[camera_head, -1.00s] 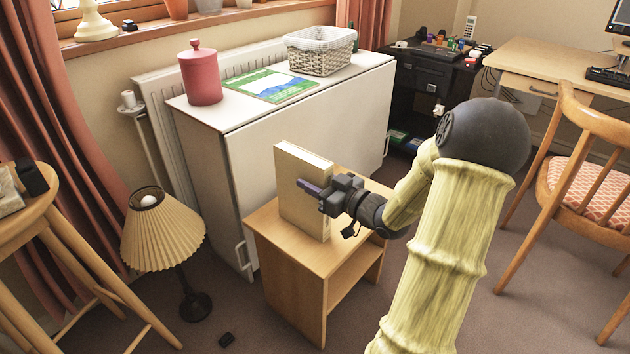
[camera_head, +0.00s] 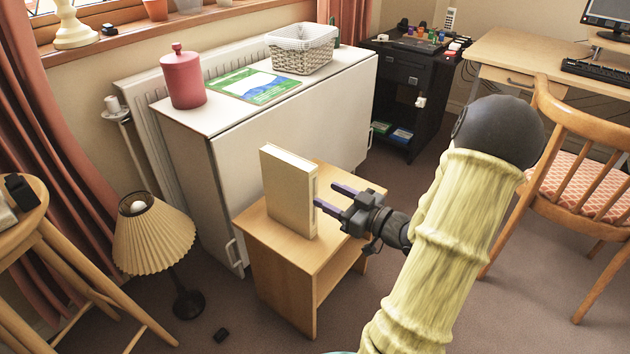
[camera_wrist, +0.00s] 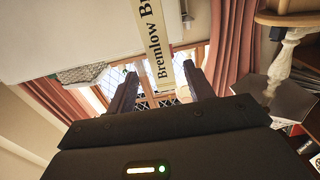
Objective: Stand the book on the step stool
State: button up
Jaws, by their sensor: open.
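The cream book (camera_head: 290,193) stands upright on the top of the light wooden step stool (camera_head: 318,262) in the head view. Its spine, lettered "Brenlow B...", shows in the wrist view (camera_wrist: 151,42). My gripper (camera_head: 331,198) is open and empty just to the right of the book, its two purple fingers pointing at the spine. In the wrist view the fingers stand apart, with the spine beyond and between them. The book appears clear of both fingers.
A white cabinet (camera_head: 240,150) stands behind the stool, with a red canister (camera_head: 183,80), a green booklet (camera_head: 253,86) and a basket (camera_head: 301,50) on top. A pleated lamp (camera_head: 153,235) is at left. A wooden chair (camera_head: 585,150) is at right, with open carpet before it.

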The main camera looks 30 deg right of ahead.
jog(key=shift+v, duration=1.2)
jog(key=shift+w, duration=0.1)
